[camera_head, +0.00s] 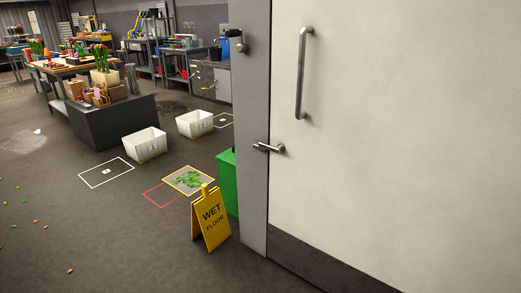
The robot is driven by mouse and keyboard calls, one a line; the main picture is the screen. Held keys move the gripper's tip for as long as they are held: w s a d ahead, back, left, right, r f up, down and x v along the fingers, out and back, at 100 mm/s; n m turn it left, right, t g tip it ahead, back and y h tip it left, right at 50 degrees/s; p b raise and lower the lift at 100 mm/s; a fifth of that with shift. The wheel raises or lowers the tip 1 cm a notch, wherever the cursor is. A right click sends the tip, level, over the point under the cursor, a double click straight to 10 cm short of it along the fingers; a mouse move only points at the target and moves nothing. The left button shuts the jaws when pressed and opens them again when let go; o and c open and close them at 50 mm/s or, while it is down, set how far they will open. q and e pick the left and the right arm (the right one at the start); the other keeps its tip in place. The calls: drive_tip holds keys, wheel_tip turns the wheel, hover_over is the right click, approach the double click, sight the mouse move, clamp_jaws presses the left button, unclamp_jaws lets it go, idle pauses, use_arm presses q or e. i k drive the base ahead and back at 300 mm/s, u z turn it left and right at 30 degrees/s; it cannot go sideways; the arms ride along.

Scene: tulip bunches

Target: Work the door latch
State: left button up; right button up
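A large white door (420,120) with a dark kick strip along its bottom fills the right side of the head view. A small metal latch (268,148) sits at the door's left edge, where the door meets the grey frame (255,190). A long vertical metal pull handle (302,75) is fixed on the door above and to the right of the latch. The door looks closed against the frame. Neither of my grippers shows in this view.
A yellow wet floor sign (211,218) stands just left of the frame, by a green bin (228,180). White crates (145,144) stand on the grey floor, near a dark block (112,117). Workbenches line the back. Open floor lies at the lower left.

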sight(281, 147)
drive_tip(key=u, duration=0.05)
drive_tip(key=i, duration=1.75)
drive_tip(key=z, duration=0.55)
